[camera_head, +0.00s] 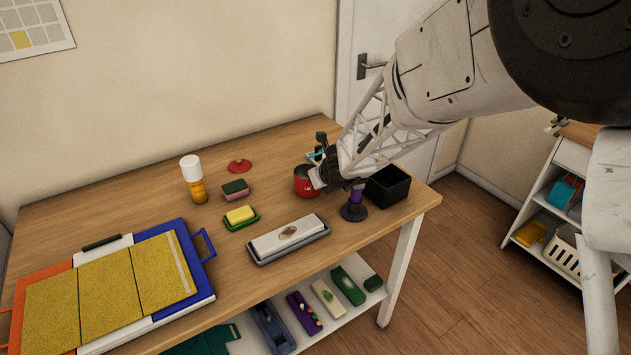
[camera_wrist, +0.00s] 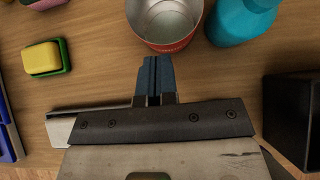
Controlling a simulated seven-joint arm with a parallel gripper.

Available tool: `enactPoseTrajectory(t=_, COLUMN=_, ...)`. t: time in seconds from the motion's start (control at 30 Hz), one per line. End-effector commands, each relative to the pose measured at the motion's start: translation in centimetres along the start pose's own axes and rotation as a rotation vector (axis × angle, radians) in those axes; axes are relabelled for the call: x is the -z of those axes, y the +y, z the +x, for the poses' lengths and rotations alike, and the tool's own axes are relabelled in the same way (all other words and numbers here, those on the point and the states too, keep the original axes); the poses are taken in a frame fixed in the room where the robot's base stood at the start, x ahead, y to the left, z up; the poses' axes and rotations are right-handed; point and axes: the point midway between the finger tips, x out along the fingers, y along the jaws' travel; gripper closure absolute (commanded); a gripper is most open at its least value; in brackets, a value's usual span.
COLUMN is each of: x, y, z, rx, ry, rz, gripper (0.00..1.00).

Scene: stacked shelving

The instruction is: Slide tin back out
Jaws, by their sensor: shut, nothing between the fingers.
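The red tin (camera_head: 303,187) stands upright on the wooden table, partly covered by my gripper in the head view. In the wrist view I look down into the open, empty-looking tin (camera_wrist: 166,18), with its red side showing below the rim. My gripper (camera_head: 317,180) is at the tin's right side in the head view. In the wrist view my gripper's blue-grey fingers (camera_wrist: 154,62) are together, with nothing between them. Their tips are right by the tin's near edge; I cannot tell whether they touch it.
A teal bottle (camera_wrist: 240,20) stands close beside the tin. A black box (camera_head: 388,186) and a purple item on a dark round stand (camera_head: 354,212) are to the right. A white block on a grey tray (camera_head: 290,238) lies in front. A yellow sponge (camera_head: 240,214) is left.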

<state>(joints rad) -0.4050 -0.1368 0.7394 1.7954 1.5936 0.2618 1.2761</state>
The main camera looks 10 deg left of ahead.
Motion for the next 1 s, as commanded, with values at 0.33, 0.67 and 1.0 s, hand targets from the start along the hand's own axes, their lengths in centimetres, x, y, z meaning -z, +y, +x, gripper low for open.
enactPoseTrajectory(t=0.33, x=0.5, y=0.0, z=1.3, rx=0.000, ry=0.000, rz=-0.001, gripper=1.00)
enactPoseTrajectory(t=0.67, x=0.2, y=0.0, z=1.6, rx=0.000, ry=0.000, rz=0.000, gripper=1.00)
enactPoseTrajectory(t=1.0, x=0.0, y=0.0, z=1.8, rx=0.000, ry=0.000, rz=0.000, gripper=1.00)
